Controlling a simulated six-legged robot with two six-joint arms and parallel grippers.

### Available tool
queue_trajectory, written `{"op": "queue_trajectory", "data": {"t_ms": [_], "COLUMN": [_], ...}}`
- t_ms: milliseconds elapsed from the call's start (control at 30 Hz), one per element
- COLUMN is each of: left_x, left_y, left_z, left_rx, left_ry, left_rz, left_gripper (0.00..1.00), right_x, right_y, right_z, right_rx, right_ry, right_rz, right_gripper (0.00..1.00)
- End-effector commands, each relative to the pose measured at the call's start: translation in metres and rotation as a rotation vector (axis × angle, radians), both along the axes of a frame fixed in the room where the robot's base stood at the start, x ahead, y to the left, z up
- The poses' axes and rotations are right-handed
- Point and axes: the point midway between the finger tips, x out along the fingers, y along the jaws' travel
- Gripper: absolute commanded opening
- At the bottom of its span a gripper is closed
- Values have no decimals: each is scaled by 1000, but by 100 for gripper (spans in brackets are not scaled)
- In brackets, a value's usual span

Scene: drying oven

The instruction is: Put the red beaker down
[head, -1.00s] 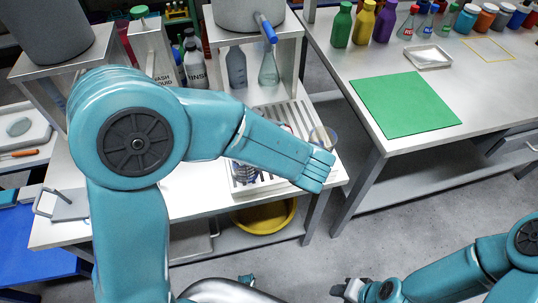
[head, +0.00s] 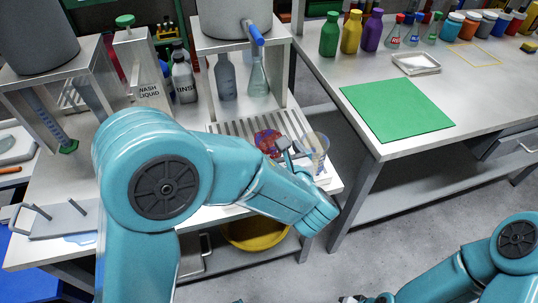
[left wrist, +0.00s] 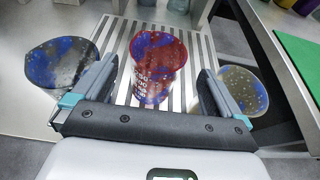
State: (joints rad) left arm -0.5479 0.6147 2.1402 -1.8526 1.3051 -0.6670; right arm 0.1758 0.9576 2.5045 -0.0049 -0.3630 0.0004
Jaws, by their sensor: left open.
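The red beaker (head: 266,141), speckled with blue, stands on the slatted rack (head: 232,128) on the left bench. In the left wrist view the red beaker (left wrist: 158,62) is upright between the two spread fingers, with gaps on both sides. My left gripper (head: 290,156) is open and holds nothing; it also shows in the left wrist view (left wrist: 158,82). My arm covers part of the rack in the head view. My right gripper (head: 350,299) is cut off by the bottom edge, and its fingers cannot be made out.
Clear beakers with blue specks stand right (left wrist: 243,90) and left (left wrist: 62,62) of my fingers, close by. Behind the rack are a flask (head: 258,78) and bottles. A green mat (head: 397,107) lies on the right bench. A yellow basin (head: 255,234) is below.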

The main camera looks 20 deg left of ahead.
Motion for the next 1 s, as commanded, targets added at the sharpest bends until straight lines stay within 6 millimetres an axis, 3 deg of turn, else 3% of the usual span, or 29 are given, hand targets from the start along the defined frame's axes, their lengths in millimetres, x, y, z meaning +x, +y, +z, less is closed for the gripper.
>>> {"op": "queue_trajectory", "data": {"t_ms": [533, 833, 1000], "left_x": [50, 55, 55], "left_y": [39, 41, 41], "left_z": [-21, -22, -22], "left_rx": [-1, 0, 0], "left_ry": [2, 0, 0], "left_rz": [3, 2, 2], "left_gripper": [100, 100, 47], "right_x": [0, 0, 0], "right_y": [0, 0, 0], "right_z": [-4, -4, -4], "right_rx": [0, 0, 0], "right_ry": [0, 0, 0], "right_rz": [0, 0, 0], "right_gripper": [43, 43, 43]}}
